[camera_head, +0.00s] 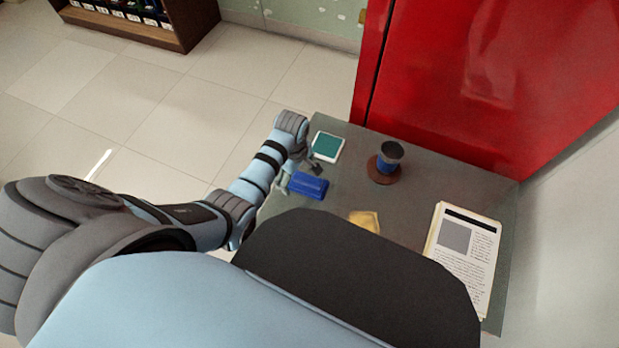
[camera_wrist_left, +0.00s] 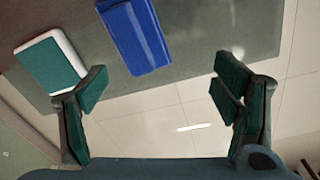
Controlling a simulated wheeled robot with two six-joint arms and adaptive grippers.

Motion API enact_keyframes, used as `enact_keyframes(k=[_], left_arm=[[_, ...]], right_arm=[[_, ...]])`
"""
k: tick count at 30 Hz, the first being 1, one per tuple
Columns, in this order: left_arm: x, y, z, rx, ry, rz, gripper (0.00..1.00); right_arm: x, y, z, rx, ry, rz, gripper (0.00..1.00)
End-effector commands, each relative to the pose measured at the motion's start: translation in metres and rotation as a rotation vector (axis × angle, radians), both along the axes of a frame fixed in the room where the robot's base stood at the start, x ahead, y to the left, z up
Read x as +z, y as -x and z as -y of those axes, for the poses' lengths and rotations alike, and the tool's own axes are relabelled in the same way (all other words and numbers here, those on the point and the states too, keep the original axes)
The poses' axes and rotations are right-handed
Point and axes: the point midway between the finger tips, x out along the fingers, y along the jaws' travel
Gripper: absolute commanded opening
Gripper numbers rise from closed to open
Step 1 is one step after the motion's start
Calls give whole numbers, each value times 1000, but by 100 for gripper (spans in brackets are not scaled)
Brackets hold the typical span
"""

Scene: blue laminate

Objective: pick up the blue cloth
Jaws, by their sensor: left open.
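The blue cloth (camera_head: 309,186) lies folded on the grey table (camera_head: 342,198), near its left edge. It also shows at the top of the left wrist view (camera_wrist_left: 138,36), beyond the fingertips. My left gripper (camera_head: 301,172) is at the table's left edge, close beside the cloth. In the left wrist view its two fingers (camera_wrist_left: 160,88) are spread wide with nothing between them. The cloth is not between the fingers. My right gripper does not show in either view.
A white-framed teal item (camera_head: 327,147) lies behind the cloth. A dark cup (camera_head: 390,152) stands on a brown coaster (camera_head: 382,175). A yellow cloth-like piece (camera_head: 365,221) and a printed document (camera_head: 467,255) lie nearer. A red panel (camera_head: 490,75) rises behind the table.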

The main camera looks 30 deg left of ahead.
Motion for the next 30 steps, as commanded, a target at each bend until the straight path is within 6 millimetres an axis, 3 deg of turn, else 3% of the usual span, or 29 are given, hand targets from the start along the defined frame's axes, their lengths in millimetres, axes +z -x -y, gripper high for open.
enact_keyframes(k=[1, 3, 6, 13, 19, 21, 24, 30], left_arm=[[15, -21, 3, 109, 13, -1, 82], [39, -38, 6, 250, 25, -20, 82], [47, -45, 7, 343, 30, -37, 82], [-15, -44, 9, 353, 30, -40, 82], [-40, -44, 10, 351, 30, -39, 82], [-51, -41, 14, 350, 31, -40, 82], [-71, -37, 20, 350, 30, -39, 82], [-87, -37, 19, 350, 29, -38, 82]], right_arm=[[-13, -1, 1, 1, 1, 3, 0], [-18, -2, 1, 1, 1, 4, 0], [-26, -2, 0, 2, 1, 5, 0], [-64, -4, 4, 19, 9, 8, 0], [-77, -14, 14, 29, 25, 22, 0], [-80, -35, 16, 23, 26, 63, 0], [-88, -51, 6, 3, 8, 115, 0], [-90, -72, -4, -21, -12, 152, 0]])
